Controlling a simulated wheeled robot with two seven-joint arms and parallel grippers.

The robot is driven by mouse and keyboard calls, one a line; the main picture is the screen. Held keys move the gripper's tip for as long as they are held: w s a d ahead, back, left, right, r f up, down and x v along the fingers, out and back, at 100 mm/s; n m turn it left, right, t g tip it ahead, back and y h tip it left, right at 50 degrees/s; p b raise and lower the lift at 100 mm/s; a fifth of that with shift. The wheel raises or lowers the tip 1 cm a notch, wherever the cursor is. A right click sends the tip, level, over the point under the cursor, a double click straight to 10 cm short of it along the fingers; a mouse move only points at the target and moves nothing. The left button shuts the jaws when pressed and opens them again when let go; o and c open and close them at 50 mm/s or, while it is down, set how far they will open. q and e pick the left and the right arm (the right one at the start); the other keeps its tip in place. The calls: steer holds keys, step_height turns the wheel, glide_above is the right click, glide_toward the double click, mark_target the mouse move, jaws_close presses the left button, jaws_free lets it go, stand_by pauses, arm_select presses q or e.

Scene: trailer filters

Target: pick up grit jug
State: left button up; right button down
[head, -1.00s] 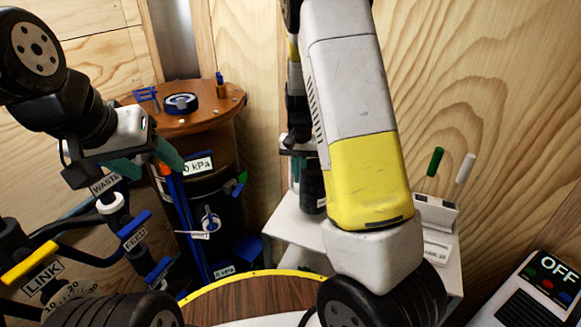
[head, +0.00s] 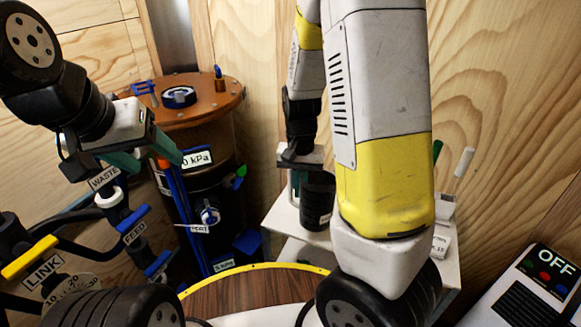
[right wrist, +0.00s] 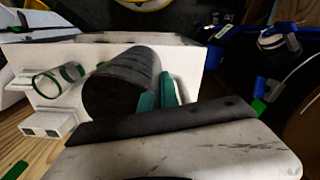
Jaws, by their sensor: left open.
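The grit jug, which I take to be the dark ribbed cylinder (head: 318,200), is at the white shelf in the head view, partly behind my right arm. It fills the middle of the right wrist view (right wrist: 125,82). My right gripper (head: 298,182) points down at the jug's left side. Its teal fingers (right wrist: 158,95) are close together against the jug; the part between them is hidden. I cannot tell if the jug's base touches the shelf. My left gripper (head: 148,157) is open and empty at the left, near the WASTE and FEED valve handles.
A round wooden table (head: 245,295) is in front. An OFF panel (head: 545,275) is at right.

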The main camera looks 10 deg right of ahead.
mark_target(301, 202)
steer(key=shift+s+a+r, duration=0.1)
steer(key=shift+s+a, duration=0.05)
steer(key=shift+s, duration=0.8)
steer(key=shift+s+a+r, duration=0.1)
steer(key=shift+s+a, duration=0.1)
steer(key=shift+s, duration=0.7)
steer(key=shift+s+a+r, duration=0.1)
steer(key=shift+s+a, duration=0.05)
steer(key=shift+s, duration=0.9)
